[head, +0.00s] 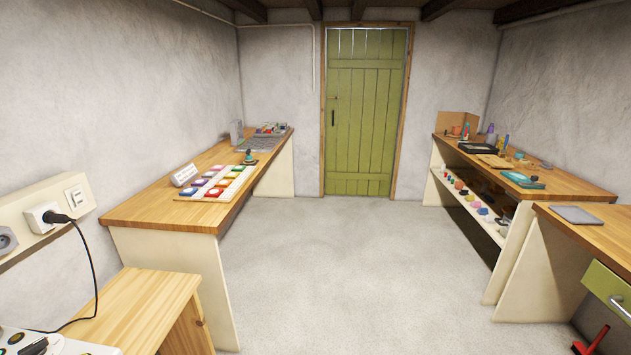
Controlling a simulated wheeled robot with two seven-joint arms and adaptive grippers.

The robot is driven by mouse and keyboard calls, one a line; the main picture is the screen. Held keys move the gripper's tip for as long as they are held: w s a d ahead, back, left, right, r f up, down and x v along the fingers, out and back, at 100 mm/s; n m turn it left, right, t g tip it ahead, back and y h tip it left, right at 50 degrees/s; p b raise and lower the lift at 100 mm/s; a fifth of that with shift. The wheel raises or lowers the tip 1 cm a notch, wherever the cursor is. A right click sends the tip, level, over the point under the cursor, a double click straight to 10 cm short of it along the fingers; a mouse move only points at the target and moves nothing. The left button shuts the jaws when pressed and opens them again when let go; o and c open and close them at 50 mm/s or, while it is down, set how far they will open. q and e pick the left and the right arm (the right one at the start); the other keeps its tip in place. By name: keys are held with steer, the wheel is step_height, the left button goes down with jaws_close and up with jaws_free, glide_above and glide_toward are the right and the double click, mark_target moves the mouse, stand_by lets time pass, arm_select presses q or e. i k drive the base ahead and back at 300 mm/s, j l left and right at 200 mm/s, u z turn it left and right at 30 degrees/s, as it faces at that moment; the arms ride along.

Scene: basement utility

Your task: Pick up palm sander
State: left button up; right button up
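I cannot make out a palm sander for certain in the head view. A small dark object with an upright knob and a flat base (249,158) stands on the left workbench (150,209), behind a board of colored squares; it is too small to identify. Several small items on the right workbench (588,194) are also too small to name surely. Neither of my grippers is in view.
Clear grey floor (330,265) runs between the benches to a closed green door (364,120). A nearer wooden table (130,300) stands front left, with a black cord (92,265) above it. A red object (590,342) is low at front right, near a green drawer (607,287).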

mark_target(250, 159)
steer(key=i, duration=0.8)
steer(key=i+u, duration=0.5)
steer(key=i, duration=0.25)
steer(key=i+u, duration=0.25)
steer(key=i, duration=0.3)
steer(key=i+u, duration=0.25)
steer(key=i, duration=0.35)
